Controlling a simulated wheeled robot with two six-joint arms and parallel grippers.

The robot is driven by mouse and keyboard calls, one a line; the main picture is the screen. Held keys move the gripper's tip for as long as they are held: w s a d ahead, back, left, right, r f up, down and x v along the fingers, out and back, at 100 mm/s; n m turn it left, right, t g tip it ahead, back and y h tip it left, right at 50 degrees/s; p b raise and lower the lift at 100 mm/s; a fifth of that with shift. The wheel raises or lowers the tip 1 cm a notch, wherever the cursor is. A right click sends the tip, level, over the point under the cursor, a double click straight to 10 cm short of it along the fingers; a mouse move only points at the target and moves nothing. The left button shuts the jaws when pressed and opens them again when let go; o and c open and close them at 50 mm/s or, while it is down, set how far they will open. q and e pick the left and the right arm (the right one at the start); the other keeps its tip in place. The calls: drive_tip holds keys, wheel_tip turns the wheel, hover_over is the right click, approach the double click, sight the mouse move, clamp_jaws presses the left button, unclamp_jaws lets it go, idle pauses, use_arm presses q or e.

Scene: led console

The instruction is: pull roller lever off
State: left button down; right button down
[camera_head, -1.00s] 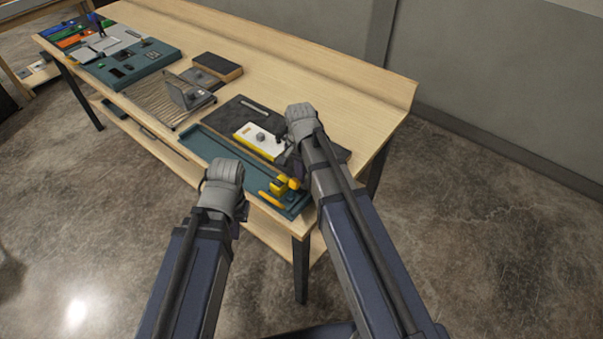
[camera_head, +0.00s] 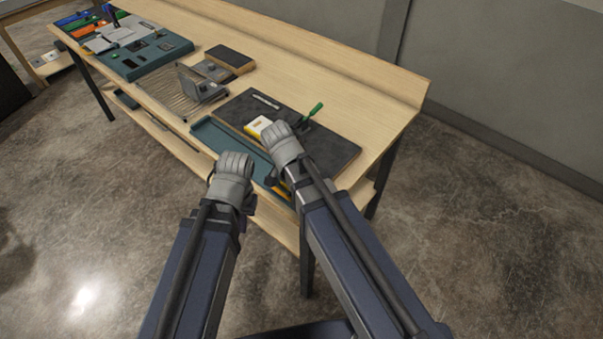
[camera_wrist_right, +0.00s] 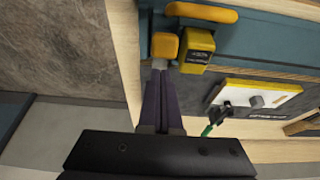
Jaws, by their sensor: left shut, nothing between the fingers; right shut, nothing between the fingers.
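A green-handled lever (camera_head: 314,110) stands up behind my right wrist, beside the white-and-yellow panel (camera_head: 257,126). In the right wrist view the green handle (camera_wrist_right: 207,130) and its dark mount are beside the white panel (camera_wrist_right: 262,97), which bears a grey knob. I cannot tell which part is the roller lever. My right gripper (camera_wrist_right: 159,68) is shut and empty, its tip close to an orange-yellow block (camera_wrist_right: 165,45); contact is unclear. My left gripper (camera_head: 232,172) is shut and empty near the table's front edge, its fingers largely hidden by its wrist.
A yellow block (camera_wrist_right: 197,50) and a yellow bar (camera_wrist_right: 201,12) are at the teal tray (camera_head: 222,137) along the front. The dark mat (camera_head: 335,152) has clear space at right. A wire rack (camera_head: 170,98) and a teal board (camera_head: 140,62) stand further left.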

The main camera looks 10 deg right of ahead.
use_arm(q)
drive_tip(key=shift+r+p, duration=0.5)
drive_tip(key=shift+r, duration=0.15)
use_arm(e)
drive_tip(key=shift+r, duration=0.65)
